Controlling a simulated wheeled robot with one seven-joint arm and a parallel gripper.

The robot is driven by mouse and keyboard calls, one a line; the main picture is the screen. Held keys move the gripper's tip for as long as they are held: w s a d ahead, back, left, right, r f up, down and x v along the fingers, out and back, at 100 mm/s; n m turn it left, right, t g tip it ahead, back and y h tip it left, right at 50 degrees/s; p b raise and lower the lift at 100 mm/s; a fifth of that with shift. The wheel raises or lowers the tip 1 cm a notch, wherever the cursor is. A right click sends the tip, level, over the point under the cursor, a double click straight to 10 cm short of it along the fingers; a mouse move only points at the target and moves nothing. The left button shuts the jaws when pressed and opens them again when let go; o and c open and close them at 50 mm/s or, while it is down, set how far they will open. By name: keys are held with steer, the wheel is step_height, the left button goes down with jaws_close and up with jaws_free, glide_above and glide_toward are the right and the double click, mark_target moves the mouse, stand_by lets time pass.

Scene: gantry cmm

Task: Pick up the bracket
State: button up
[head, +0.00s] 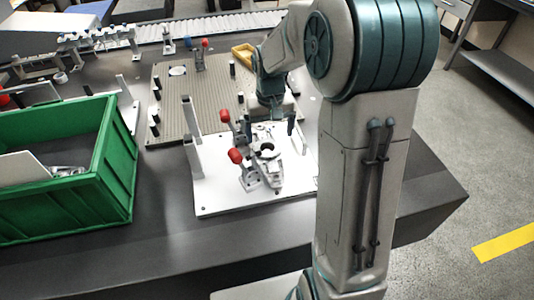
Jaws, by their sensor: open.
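A grey metal part that looks like the bracket (270,172) sits on a white fixture plate (225,200), with a dark round opening near its upper end. Toggle clamps with red-tipped handles (235,156) stand at its left side. My gripper (269,127) is open and points down just behind and above the part, near the plate's far edge. I see nothing between its fingers. The gap between the fingers and the part is hard to judge, and my forearm hides the right end of the plate.
A green crate (75,205) with parts in it stands at the left. A white upright post (191,140) rises from the plate's left side. The dark table is bare in front.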

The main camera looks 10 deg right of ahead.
mark_target(267, 151)
steer(key=f, duration=0.7)
steer(key=shift+w+a+f+b, duration=0.1)
steer(key=shift+w+a+b, duration=0.1)
steer(key=shift+a+b, duration=0.15)
steer(key=c, duration=1.2)
steer(key=shift+c, duration=1.2)
steer(key=shift+r, duration=0.2)
